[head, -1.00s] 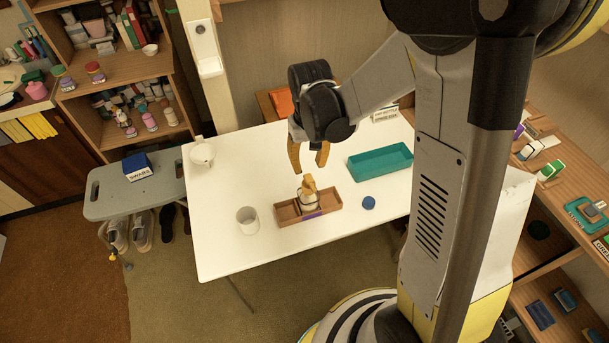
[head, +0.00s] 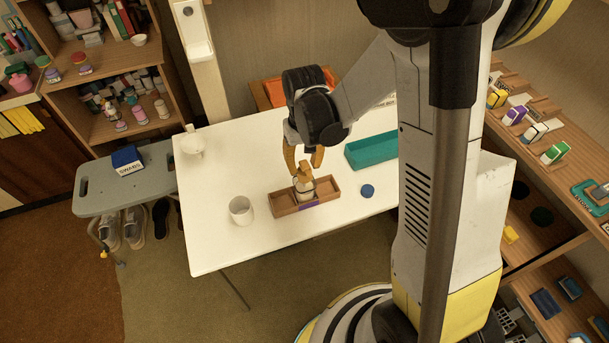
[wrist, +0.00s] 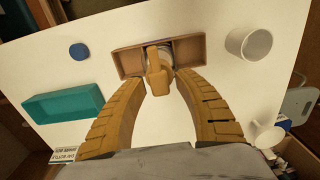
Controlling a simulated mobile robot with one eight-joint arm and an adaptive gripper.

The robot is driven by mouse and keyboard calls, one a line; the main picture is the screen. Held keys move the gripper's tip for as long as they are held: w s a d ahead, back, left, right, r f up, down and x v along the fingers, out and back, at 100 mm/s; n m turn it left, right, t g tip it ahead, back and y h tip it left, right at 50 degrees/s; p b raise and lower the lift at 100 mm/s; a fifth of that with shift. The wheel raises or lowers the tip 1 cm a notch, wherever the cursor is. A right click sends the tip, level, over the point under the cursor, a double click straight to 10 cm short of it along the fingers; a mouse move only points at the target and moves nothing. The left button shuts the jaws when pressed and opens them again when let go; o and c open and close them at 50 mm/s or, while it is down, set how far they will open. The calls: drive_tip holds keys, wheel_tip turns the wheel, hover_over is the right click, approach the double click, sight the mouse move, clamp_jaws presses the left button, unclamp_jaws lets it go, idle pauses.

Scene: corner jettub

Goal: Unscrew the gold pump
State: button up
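The gold pump (head: 304,169) sits on top of a pale bottle (head: 304,188). The bottle stands upright in the middle of a brown wooden divided tray (head: 327,187) on the white table. In the wrist view the gold pump (wrist: 158,78) lies between the fingertips of my gripper (wrist: 161,84), with its spout toward the camera. My gripper (head: 303,160) is open just above the pump, pointing down. Its two yellow fingers are apart, one on each side. I cannot tell whether either finger touches the pump. The bottle is partly hidden by the pump and the tray wall.
A white cup (head: 241,212) stands left of the tray and a blue round cap (head: 367,190) lies right of it. A teal tray (head: 372,151) is at the back right. A white mug (head: 192,145) stands at the back left. The table front is clear.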

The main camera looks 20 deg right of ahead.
clamp_jaws()
drive_tip(key=n, duration=0.6)
drive_tip(key=shift+a+r+b, duration=0.1)
drive_tip(key=shift+r+b, duration=0.05)
drive_tip(key=shift+b, duration=0.25)
